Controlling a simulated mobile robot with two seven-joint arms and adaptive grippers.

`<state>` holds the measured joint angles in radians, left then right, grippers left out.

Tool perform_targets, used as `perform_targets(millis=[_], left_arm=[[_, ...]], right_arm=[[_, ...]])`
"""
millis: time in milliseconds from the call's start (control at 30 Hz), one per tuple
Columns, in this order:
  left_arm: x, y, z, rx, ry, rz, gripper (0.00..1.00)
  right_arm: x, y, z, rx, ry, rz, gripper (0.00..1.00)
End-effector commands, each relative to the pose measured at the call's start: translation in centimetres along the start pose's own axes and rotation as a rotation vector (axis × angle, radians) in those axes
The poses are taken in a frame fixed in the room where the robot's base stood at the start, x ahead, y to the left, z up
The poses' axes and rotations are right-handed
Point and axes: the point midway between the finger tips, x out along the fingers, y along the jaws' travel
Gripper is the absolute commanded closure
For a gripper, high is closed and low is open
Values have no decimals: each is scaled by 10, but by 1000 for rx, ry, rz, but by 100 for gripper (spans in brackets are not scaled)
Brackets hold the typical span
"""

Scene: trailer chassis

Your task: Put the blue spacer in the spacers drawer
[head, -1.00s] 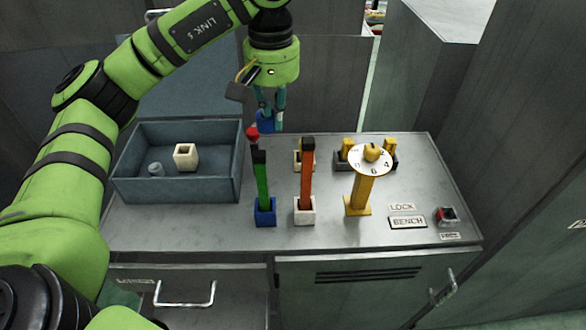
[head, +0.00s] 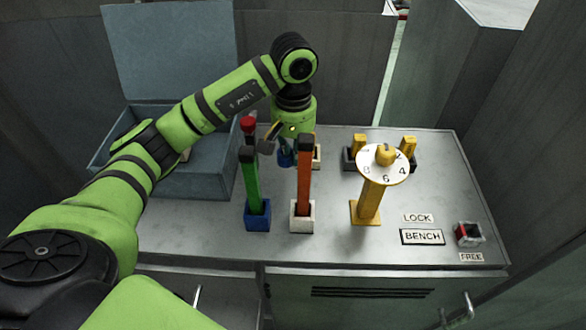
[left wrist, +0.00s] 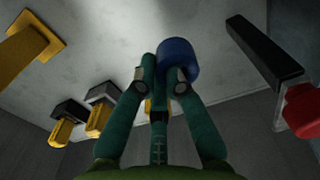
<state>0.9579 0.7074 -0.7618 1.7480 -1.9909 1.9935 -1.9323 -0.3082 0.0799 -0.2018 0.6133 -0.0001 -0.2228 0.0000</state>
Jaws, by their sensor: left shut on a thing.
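My left gripper (head: 286,148) is over the back of the bench, partly hidden behind the levers. It is shut on the blue spacer (head: 286,160), a short round piece. In the left wrist view the blue spacer (left wrist: 178,58) sits at the fingertips of the gripper (left wrist: 160,82), off toward the right finger. A drawer front with a metal handle (head: 197,295) is at the lower left of the bench. My left arm covers much of it, its label is hidden, and I cannot tell whether it is open. My right gripper is out of view.
A green lever (head: 250,185), an orange lever (head: 304,178) and a red-knobbed lever (head: 248,124) stand close to the gripper. A yellow dial post (head: 370,195) is to the right. A blue-grey open box (head: 205,180) is behind my arm.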

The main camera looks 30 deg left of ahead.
Motion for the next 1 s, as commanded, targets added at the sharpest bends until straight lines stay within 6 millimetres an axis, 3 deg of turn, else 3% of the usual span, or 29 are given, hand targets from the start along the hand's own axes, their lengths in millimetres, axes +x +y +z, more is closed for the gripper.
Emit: perform_targets(millis=[100,200,500,933,967,1000], left_arm=[[12,0,0,-1,0,1,100],[19,0,0,-2,0,0,100],[58,0,0,-1,0,1,100],[65,0,-1,0,3,2,100],[64,0,-1,0,2,1,77],[63,0,0,0,2,1,65]], right_arm=[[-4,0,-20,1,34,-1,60],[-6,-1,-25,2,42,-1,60],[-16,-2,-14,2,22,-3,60],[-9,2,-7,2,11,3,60],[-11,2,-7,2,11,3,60],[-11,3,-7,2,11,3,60]])
